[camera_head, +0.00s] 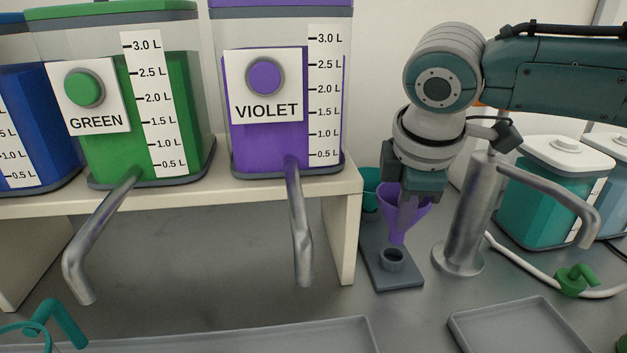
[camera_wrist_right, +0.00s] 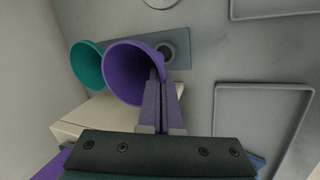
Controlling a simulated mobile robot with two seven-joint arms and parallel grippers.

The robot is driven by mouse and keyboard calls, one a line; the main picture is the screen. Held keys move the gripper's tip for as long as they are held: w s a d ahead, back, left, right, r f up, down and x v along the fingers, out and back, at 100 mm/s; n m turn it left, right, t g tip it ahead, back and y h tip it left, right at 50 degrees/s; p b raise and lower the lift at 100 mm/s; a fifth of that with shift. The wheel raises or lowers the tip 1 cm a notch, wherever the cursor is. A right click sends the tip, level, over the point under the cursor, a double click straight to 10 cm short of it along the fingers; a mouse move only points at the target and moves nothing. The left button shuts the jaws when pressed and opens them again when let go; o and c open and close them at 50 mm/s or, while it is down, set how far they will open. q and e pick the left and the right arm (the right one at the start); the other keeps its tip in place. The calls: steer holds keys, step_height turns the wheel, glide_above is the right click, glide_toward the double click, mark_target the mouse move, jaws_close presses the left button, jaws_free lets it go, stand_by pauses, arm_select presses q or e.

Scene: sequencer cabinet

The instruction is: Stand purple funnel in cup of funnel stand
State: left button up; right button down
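The purple funnel (camera_head: 396,222) is held upright by my right gripper (camera_head: 408,205), its spout just above the empty cup (camera_head: 392,258) of the funnel stand (camera_head: 400,283). In the right wrist view the purple funnel (camera_wrist_right: 131,72) shows its wide mouth, with the gripper fingers (camera_wrist_right: 161,105) closed at its rim. The stand's base (camera_wrist_right: 183,45) shows behind it there. A teal funnel (camera_head: 370,190) stands at the back of the stand, and it shows left of the purple one in the wrist view (camera_wrist_right: 86,65). My left gripper is not in view.
A metal tap (camera_head: 470,220) stands right of the stand. The white shelf (camera_head: 345,215) with the violet tank (camera_head: 268,110) and green tank (camera_head: 130,95) is left of it. Grey trays (camera_head: 520,328) lie in front. A teal container (camera_head: 553,190) and a green valve (camera_head: 574,279) are at right.

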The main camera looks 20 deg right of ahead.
steer(key=shift+f+b, duration=1)
steer(key=shift+f, duration=1.3)
steer(key=c, duration=1)
jaws_free()
